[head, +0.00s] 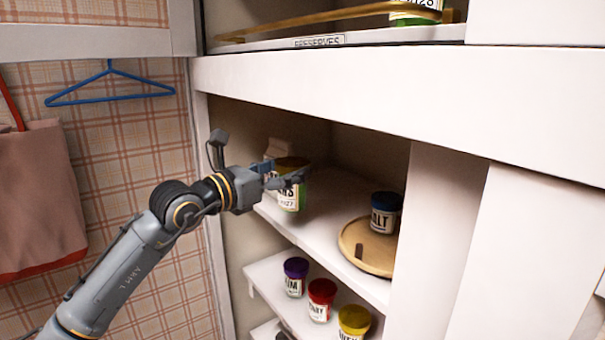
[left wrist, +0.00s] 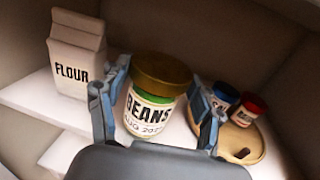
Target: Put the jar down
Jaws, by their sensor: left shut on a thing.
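The jar (head: 291,196) has a brown lid, green contents and a white label. In the left wrist view, the jar (left wrist: 148,113) reads BEANS above a date line. My left gripper (head: 280,174) is shut on it, with one finger on each side; these fingers also show in the left wrist view (left wrist: 160,98). The jar is upright or nearly so, at the left front of the middle shelf (head: 330,212). I cannot tell whether its base touches the shelf. My right gripper is not in view.
A FLOUR carton (left wrist: 76,55) stands left of the jar. A round wooden tray (head: 358,252) to the right holds a blue SALT jar (head: 385,213) and a red-lidded jar (left wrist: 248,108). Several jars stand on the shelf below (head: 262,270). A shelf labelled PRESERVES (head: 380,36) is above.

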